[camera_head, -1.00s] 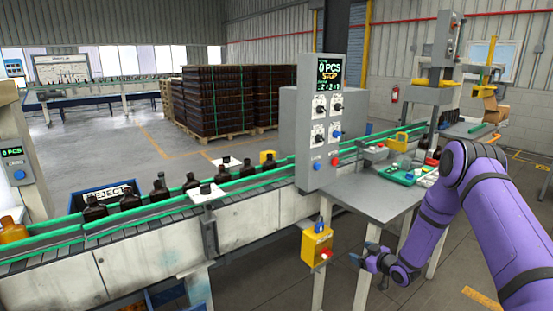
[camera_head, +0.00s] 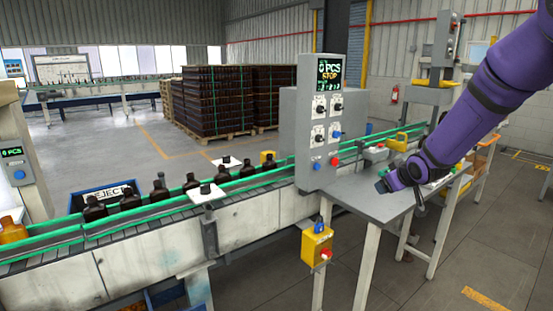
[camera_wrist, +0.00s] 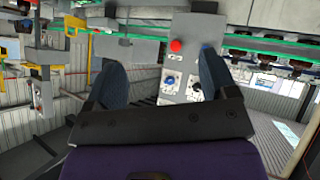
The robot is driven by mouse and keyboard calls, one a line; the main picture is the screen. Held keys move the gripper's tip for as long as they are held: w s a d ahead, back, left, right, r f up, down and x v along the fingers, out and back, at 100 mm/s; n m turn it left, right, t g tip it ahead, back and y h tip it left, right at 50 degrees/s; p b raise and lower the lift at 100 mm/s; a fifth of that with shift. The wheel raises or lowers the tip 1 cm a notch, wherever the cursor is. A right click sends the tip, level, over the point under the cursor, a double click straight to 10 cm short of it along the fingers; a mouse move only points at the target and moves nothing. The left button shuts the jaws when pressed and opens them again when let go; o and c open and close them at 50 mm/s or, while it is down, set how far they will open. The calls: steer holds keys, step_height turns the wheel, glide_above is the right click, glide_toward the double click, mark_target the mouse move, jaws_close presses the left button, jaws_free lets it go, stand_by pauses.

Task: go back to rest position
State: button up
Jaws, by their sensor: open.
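My gripper (camera_head: 381,187) is over the grey side table (camera_head: 362,199), to the right of the control panel (camera_head: 318,125). Its two dark fingers are apart and empty in the wrist view (camera_wrist: 162,85). Between and beyond the fingers, the wrist view shows a red button (camera_wrist: 176,46) and knobs, with the picture turned over. My purple arm comes down from the upper right in the head view and covers part of the bench behind.
A conveyor with green rails (camera_head: 150,212) carries several amber bottles (camera_head: 131,198) on the left. A yellow box with a red button (camera_head: 316,246) is mounted in front of the side table. The floor at the lower right (camera_head: 490,245) is clear.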

steer(key=s+r+m+g+h, duration=0.1)
steer(key=s+r+m, duration=0.1)
steer(key=s+r, duration=0.65)
steer(key=s+r+m+g+h, duration=0.1)
steer(key=s+r, duration=0.4)
steer(key=s, duration=0.7)
steer(key=s+a+r+m+g+y, duration=0.1)
steer(key=s+a+m+g, duration=0.1)
steer(key=s, duration=2)
steer(key=shift+a+r+g, duration=0.15)
steer(key=shift+a+g, duration=0.45)
steer(key=shift+a, duration=0.4)
